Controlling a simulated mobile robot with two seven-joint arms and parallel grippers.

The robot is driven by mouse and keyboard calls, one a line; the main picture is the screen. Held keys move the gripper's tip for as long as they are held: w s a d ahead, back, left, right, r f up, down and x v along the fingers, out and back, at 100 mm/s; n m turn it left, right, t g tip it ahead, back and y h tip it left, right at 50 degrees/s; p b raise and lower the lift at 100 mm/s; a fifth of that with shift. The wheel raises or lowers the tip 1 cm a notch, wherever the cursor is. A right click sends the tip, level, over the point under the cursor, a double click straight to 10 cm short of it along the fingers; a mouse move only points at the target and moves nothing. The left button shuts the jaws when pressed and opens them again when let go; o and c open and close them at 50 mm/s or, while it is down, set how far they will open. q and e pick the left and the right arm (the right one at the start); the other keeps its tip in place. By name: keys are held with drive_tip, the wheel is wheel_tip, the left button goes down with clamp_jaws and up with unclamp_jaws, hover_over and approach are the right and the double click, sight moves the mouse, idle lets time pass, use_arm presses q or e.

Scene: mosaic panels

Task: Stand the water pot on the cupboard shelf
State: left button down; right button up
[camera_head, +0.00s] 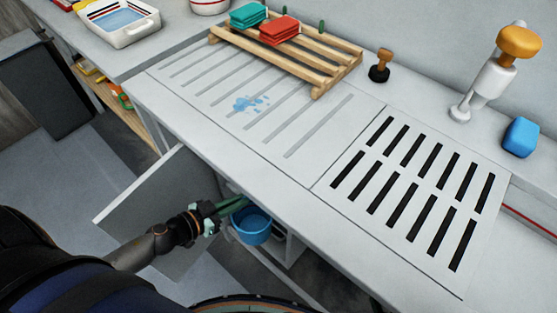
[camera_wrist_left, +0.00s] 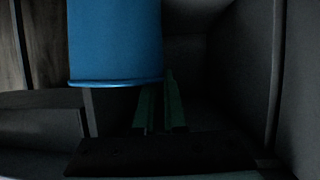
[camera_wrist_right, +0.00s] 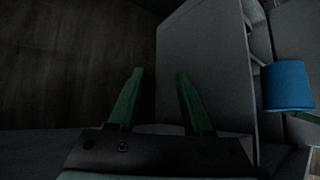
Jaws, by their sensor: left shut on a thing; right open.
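The blue water pot (camera_head: 251,226) is at the open cupboard below the counter's front edge, beside my left gripper (camera_head: 238,203). My left gripper is shut on it. In the left wrist view the pot (camera_wrist_left: 115,42) fills the upper left, and the left gripper's green fingers (camera_wrist_left: 160,105) reach to its rim. The cupboard (camera_head: 283,250) shows partly under the counter; its inner shelf is mostly hidden. In the right wrist view my right gripper (camera_wrist_right: 157,100) is open and empty, with the pot (camera_wrist_right: 288,87) apart from it at the right.
The cupboard door (camera_head: 160,205) stands open to the left of the pot. The counter (camera_head: 240,165) overhangs the pot. On top are a wooden rack (camera_head: 335,68) with teal and red cloths, a white dispenser (camera_head: 490,80), a blue block (camera_head: 521,137) and a dark stamp (camera_head: 380,68).

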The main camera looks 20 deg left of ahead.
use_arm(q)
drive_tip(key=w+f+b, duration=0.1)
drive_tip(key=w+b, duration=0.1)
drive_tip(key=w, duration=0.6)
drive_tip(key=w+a+f+b, duration=0.1)
drive_tip(key=w+f+b, duration=0.1)
drive_tip(key=w, duration=0.6)
drive_tip(key=shift+f, duration=0.2)
drive_tip(key=c, duration=1)
unclamp_jaws()
drive_tip(key=shift+w, duration=0.1)
use_arm(e)
drive_tip(key=shift+w+a+f+y, duration=0.15)
drive_tip(key=shift+w+a+f, duration=0.1)
drive_tip(key=shift+a+f, duration=0.35)
drive_tip(key=shift+w+a+f+y, duration=0.2)
drive_tip(key=shift+a+f, duration=0.25)
drive_tip(key=shift+f, duration=0.15)
drive_tip(key=shift+s, duration=0.15)
